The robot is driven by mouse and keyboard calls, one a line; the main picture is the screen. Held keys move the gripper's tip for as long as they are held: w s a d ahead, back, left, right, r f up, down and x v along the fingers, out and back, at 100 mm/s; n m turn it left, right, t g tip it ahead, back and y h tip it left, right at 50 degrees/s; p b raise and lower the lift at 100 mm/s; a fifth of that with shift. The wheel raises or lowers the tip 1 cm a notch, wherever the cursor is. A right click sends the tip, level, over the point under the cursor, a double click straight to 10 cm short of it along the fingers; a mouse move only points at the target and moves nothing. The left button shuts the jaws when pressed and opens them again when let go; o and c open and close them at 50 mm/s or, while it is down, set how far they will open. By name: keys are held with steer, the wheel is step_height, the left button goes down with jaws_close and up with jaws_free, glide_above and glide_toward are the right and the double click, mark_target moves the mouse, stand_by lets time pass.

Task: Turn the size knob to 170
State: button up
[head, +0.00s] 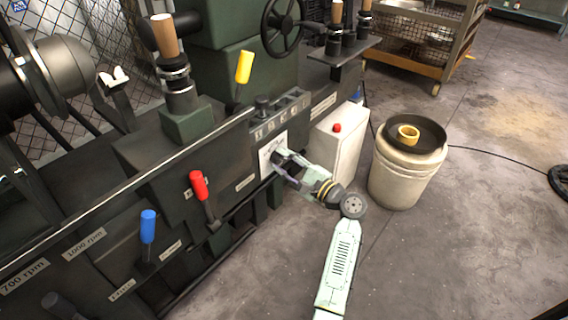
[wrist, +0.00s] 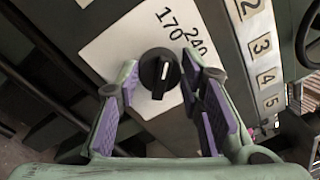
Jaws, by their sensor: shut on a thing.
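The size knob (wrist: 160,72) is a round black dial with a white pointer line, on a white plate (wrist: 118,48) of the dark machine. The plate carries the printed numbers 170 and 240 above and to the right of the knob. In the wrist view the pointer line runs nearly straight up, roughly toward the 170. My gripper (wrist: 158,80) has its purple-padded fingers on either side of the knob, shut on it. In the head view my gripper (head: 280,160) is at the white plate (head: 266,152) and hides the knob.
A row of numbered labels (wrist: 260,46) lies right of the plate. On the machine are a red lever (head: 199,186), a blue lever (head: 148,226) and a yellow lever (head: 244,67). A white box with a red button (head: 337,128) and a bucket (head: 398,180) stand right of my gripper.

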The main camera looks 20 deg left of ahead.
steer(key=o, duration=1.2)
steer(key=v, duration=1.2)
